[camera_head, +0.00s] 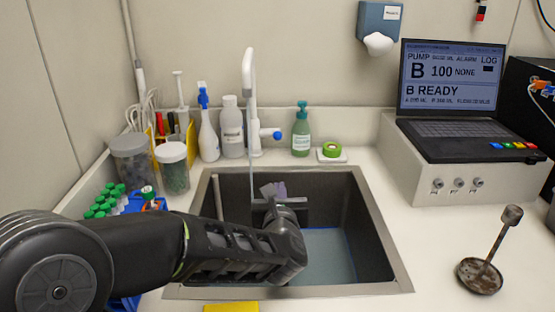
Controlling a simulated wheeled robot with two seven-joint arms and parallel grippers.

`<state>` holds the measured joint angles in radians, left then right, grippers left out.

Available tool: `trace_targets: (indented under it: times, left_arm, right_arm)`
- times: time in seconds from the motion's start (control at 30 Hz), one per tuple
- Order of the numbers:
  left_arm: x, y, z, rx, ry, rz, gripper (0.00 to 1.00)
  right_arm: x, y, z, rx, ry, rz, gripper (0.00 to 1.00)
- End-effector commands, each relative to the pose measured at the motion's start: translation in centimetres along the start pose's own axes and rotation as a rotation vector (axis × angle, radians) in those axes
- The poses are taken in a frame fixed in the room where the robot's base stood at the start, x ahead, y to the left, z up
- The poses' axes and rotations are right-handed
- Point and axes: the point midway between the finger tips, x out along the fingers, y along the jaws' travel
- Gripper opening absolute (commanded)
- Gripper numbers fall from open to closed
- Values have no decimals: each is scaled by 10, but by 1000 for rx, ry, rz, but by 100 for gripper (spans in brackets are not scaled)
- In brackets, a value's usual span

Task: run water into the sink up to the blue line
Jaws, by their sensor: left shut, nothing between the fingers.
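The sink (385,245) is a dark basin with a pale metal rim in the middle of the counter. A white tap (248,75) stands behind it, with a blue-tipped lever (277,135) on its right. A thin pale stream (252,175) runs from the spout into the basin. A grey-blue surface (328,252) shows low in the basin, with a blue line (350,245) along its edge. My left gripper (274,190) is shut and empty over the basin, near the stream. My left arm hides the basin's front left. My right gripper is out of view.
A white bottle (231,130), a blue-topped spray bottle (208,130), and a green soap bottle (301,135) stand behind the sink. Jars (173,170) and green-capped tubes (105,200) are at left. A laptop (455,100) and a rusty stand (480,275) are at right.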

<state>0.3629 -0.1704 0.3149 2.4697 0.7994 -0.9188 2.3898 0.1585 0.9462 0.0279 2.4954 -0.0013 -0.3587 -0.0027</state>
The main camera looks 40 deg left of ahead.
Motion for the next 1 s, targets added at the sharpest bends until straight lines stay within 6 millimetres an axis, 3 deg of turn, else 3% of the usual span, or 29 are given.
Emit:
trace_targets:
  times: [0.43, 0.67, 0.93, 1.0]
  left_arm:
    - [12, 0, 0, 4, 0, 1, 0]
    - [48, 1, 0, 5, 1, 2, 0]
    - [102, 0, 0, 5, 1, 1, 0]
    - [96, 0, 19, 4, -5, 0, 0]
  right_arm:
    - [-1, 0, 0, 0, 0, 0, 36]
    - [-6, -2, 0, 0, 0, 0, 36]
    - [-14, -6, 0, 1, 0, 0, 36]
    - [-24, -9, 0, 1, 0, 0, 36]
